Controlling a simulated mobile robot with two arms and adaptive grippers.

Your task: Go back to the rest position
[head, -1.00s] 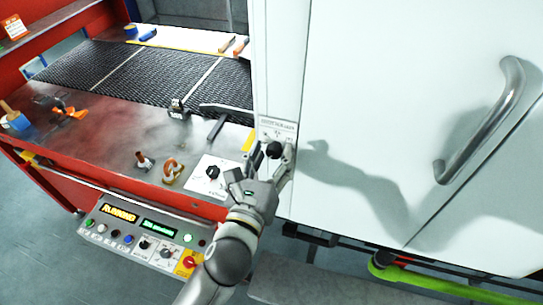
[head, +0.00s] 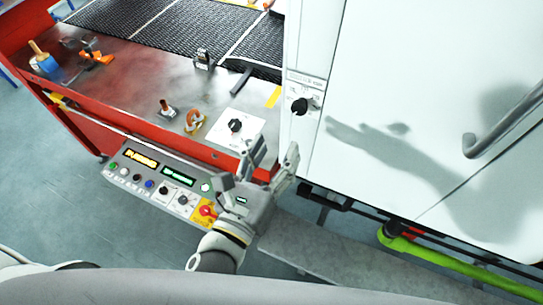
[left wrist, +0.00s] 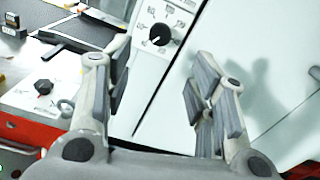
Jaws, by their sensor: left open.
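My left gripper (head: 272,165) is open and empty in front of the white cabinet's lower left edge. A black rotary knob (head: 299,106) on the cabinet's narrow panel is above the gripper in the head view, clear of the fingers. In the left wrist view the two fingers (left wrist: 158,95) are spread wide, and the knob (left wrist: 160,34) shows beyond them, untouched. My right gripper is in neither view.
The white cabinet (head: 400,70) with a metal handle (head: 505,120) fills the right. A control panel (head: 165,178) with lit displays and a red button is left of the gripper. The mesh belt (head: 160,25) lies behind. A green tube (head: 440,258) runs low at right.

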